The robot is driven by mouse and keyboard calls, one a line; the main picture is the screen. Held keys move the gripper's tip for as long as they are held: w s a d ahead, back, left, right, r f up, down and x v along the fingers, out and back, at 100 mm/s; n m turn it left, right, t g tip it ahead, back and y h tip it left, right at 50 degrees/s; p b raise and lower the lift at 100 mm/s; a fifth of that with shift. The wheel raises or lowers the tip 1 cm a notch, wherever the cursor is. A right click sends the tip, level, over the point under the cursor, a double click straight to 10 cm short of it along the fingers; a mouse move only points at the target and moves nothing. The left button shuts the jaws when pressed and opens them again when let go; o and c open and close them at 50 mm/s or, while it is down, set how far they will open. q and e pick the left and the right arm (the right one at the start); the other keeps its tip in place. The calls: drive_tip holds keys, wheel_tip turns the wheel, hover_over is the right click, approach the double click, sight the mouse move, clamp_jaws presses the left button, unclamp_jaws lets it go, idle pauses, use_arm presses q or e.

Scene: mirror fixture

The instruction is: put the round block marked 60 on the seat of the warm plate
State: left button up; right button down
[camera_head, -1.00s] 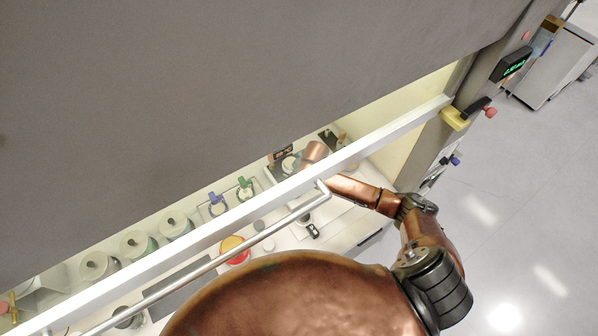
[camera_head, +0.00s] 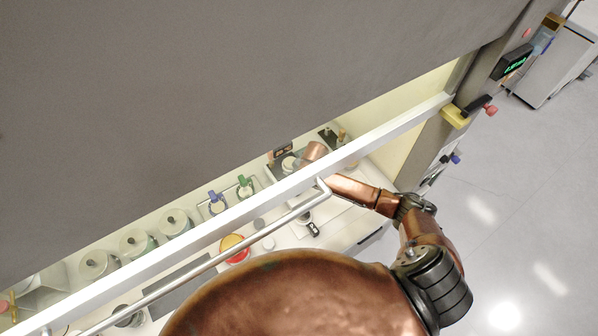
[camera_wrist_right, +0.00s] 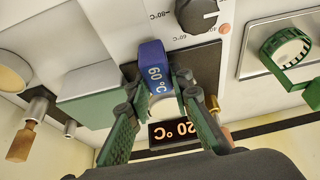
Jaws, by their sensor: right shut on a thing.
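The blue block (camera_wrist_right: 153,66) marked 60 °C is between the fingers of my right gripper (camera_wrist_right: 157,84) in the right wrist view. The gripper is shut on it. A pale round surface shows just behind the block, partly hidden by the fingers. A white panel with a black dial (camera_wrist_right: 197,12) and °C marks, seemingly the warm plate, lies beside the block. A dark display (camera_wrist_right: 178,133) reads 20 °C. In the head view my copper wrist hides the block and fingers. I cannot tell whether the block touches the seat. My left gripper is not in view.
A grey sash (camera_head: 200,90) with a white lower bar (camera_head: 385,132) hangs over the bench. A green ring (camera_wrist_right: 288,50) and a green-sided box (camera_wrist_right: 90,95) flank the gripper.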

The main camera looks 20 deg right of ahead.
drive_tip(key=shift+f, duration=0.15)
drive_tip(key=c, duration=1.7)
unclamp_jaws()
drive_tip(key=shift+c, duration=0.2)
drive_tip(key=shift+o, duration=0.4)
drive_tip(key=shift+s, duration=0.1)
drive_tip(key=v, duration=1.2)
drive_tip(key=shift+d, duration=0.1)
